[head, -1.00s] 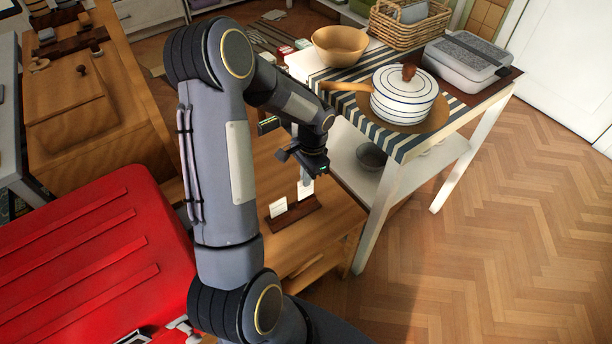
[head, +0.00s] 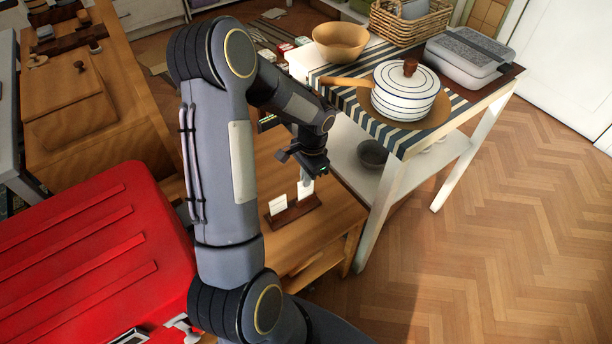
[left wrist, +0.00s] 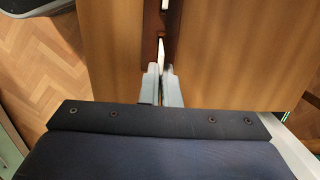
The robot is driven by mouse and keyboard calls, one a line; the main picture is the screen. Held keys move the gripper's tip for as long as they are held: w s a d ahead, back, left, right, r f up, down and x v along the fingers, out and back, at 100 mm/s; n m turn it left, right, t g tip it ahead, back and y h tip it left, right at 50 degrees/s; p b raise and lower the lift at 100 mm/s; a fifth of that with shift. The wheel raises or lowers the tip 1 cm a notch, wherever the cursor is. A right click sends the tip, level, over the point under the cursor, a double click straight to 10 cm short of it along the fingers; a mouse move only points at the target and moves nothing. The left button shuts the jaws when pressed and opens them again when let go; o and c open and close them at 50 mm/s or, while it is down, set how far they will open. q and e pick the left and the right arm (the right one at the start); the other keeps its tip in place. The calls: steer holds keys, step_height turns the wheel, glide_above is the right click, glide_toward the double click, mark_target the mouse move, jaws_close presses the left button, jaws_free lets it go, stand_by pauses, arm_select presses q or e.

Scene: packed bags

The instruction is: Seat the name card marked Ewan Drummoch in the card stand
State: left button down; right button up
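The dark wooden card stand (head: 292,211) sits on the low wooden table, left of the striped table. Two white cards stand in it: a left card (head: 278,205) and a right card (head: 305,190). The writing is too small to read. My left gripper (head: 309,179) is just above the right card, fingers pointing down. Part of the stand (left wrist: 174,22) and a sliver of white card lie beyond the tips. My right gripper is not in view.
A red suitcase (head: 95,255) lies at the lower left. The striped table holds a lidded pot (head: 404,95), a wooden bowl (head: 340,42), a basket (head: 411,22) and a grey container (head: 468,58). The low table (head: 335,220) has free room around the stand.

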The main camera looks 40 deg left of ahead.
arm_select(q)
steer(key=shift+f+b, duration=0.75)
steer(key=shift+f, duration=0.35)
steer(key=c, duration=1.6)
jaws_free()
steer(key=shift+r, duration=0.1)
steer(key=shift+w+d+r+p, duration=0.15)
steer(key=shift+r+p, duration=0.1)
steer(key=shift+r, duration=1.05)
steer(key=shift+w+r+p, duration=0.15)
steer(key=shift+r+p, duration=0.05)
steer(key=shift+r, duration=1.05)
steer(key=shift+w+d+r+p, duration=0.15)
steer(key=shift+r+p, duration=0.1)
steer(key=shift+r, duration=1.05)
steer(key=shift+a+r, duration=0.1)
